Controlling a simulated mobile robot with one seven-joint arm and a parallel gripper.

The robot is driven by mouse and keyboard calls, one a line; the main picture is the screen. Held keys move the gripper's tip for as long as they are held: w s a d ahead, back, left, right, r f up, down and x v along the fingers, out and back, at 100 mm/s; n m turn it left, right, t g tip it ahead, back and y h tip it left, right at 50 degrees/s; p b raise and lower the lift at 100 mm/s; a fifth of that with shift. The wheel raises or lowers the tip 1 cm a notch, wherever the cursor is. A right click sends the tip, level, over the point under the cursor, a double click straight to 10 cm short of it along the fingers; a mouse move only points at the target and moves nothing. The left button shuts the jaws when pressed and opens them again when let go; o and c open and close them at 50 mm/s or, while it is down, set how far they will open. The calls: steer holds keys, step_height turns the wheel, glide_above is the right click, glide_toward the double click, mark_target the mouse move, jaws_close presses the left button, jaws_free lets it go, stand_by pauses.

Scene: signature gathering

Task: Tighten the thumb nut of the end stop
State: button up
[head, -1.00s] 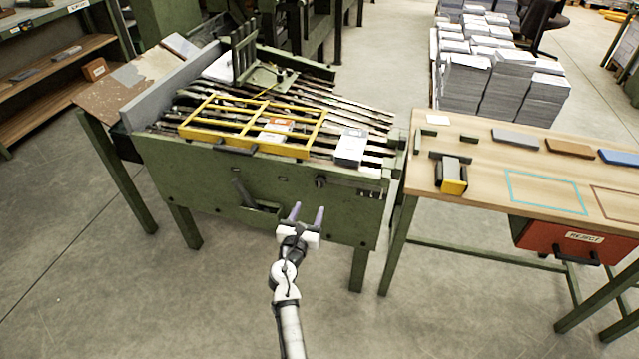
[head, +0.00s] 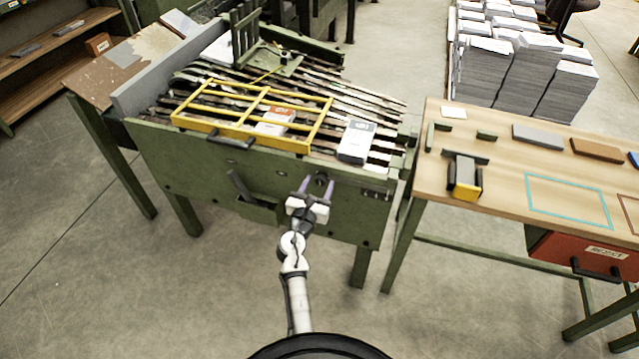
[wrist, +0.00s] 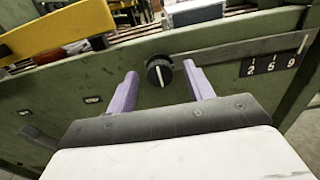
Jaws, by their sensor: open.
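A green upright bracket (head: 243,32), which looks like the end stop, stands on a plate at the back of the green machine. My gripper (head: 318,184) is open and empty in front of this panel. In the wrist view its two purple fingers (wrist: 160,82) stand either side of the knob, apparently short of it; contact is not visible.
A yellow guard frame (head: 240,143) lies over the machine's slatted bed, near a white-and-grey box (head: 356,141). A lever (head: 240,187) sticks out left of my gripper. A wooden table (head: 490,185) stands at the right. The floor in front is clear.

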steer(key=c, duration=1)
steer(key=shift+o, duration=0.2)
steer(key=shift+m, duration=0.4)
steer(key=m+b, duration=0.2)
steer(key=m, duration=0.1)
steer(key=shift+f, duration=0.1)
steer(key=m+b, duration=0.3)
steer(key=m, duration=0.2)
steer(key=m+b, duration=0.3)
steer(key=m, duration=0.2)
steer(key=shift+m+b, duration=0.35)
steer(key=shift+m, duration=0.05)
steer(key=shift+m+b, duration=1.05)
steer(key=shift+m, duration=0.55)
